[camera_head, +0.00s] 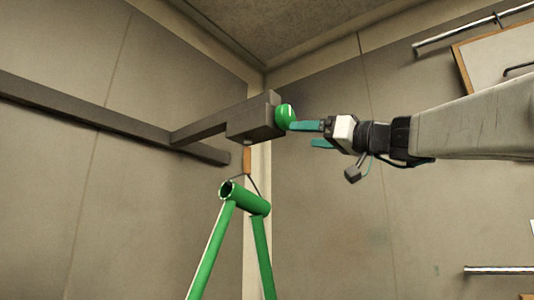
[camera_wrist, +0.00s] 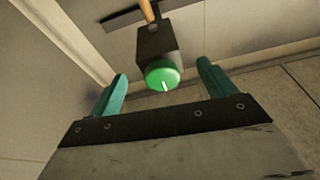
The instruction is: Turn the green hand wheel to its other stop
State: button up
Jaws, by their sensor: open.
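The green hand wheel (camera_head: 284,116) sits on the right face of a grey box (camera_head: 255,118) at the end of a bracket. My gripper (camera_head: 308,134) is just to the right of the wheel, with teal fingers pointing at it. In the wrist view the wheel (camera_wrist: 163,75) shows as a round green knob with a white mark near its lower edge. It lies between and beyond the open fingers (camera_wrist: 160,88). The upper finger's tip overlaps the wheel's edge in the head view; I cannot tell whether they touch.
A grey rail (camera_head: 110,122) runs along the left wall and carries the bracket. A green bicycle frame (camera_head: 246,200) hangs below the box from an orange-topped hook (camera_head: 247,160). Metal bars (camera_head: 470,30) and a framed board (camera_head: 500,58) are on the right wall. Space below my gripper looks clear.

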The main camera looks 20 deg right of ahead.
aim_at(290, 118)
jog(key=shift+n+t, duration=0.3)
jog(key=shift+t, duration=0.3)
jog(key=w+a+r, duration=0.1)
jog(key=r, duration=0.1)
jog(key=w+a+r, duration=0.1)
jog(key=w+r, duration=0.3)
jog(key=shift+w+a+r, duration=0.25)
jog(key=shift+a+r, duration=0.1)
jog(key=shift+a, duration=0.05)
jog(key=c, duration=0.9)
